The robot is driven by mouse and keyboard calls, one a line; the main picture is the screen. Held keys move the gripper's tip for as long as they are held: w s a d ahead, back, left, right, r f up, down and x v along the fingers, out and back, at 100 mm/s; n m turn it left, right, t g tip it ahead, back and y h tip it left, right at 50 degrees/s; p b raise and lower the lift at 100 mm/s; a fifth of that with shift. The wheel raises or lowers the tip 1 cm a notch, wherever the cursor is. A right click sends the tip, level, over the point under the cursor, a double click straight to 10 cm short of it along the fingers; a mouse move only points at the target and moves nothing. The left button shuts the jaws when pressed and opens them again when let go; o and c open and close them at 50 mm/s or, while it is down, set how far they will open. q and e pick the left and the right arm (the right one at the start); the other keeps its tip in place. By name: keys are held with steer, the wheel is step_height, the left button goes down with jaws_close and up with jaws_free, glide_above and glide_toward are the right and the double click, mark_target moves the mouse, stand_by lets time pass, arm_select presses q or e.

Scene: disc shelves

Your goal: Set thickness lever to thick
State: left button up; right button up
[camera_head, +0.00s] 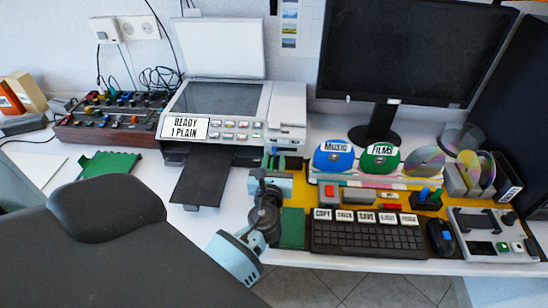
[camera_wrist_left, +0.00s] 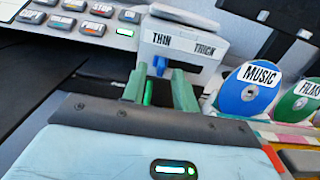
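The thickness lever (camera_wrist_left: 160,66) is a small blue knob on the front of the white printer (camera_head: 288,112). In the left wrist view it sits below the THIN end of a label plate (camera_wrist_left: 178,42) marked THIN on the left and THICK on the right. My left gripper (camera_wrist_left: 160,88) has two green fingers spread apart, one on each side of the lever in the picture. A gap shows between the lever and each finger; I cannot tell how deep the lever lies between them. In the head view my left gripper (camera_head: 272,160) is just below the printer's right front. My right gripper is out of view.
The printer's dark output tray (camera_head: 200,178) juts out left of my gripper. To the right stand the MUSIC disc (camera_head: 333,156) and FILMS disc (camera_head: 380,158). The keyboard (camera_head: 368,238) and a green pad (camera_head: 292,228) lie in front of them.

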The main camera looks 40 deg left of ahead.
mark_target(295, 151)
arm_select(q)
steer(key=shift+w+a, duration=0.4)
steer(key=shift+w, duration=0.2)
jaws_close()
steer(key=w+d, duration=0.2)
steer(key=d, duration=0.2)
steer(key=shift+w+d, duration=0.4)
jaws_free()
steer(key=shift+d, duration=0.1)
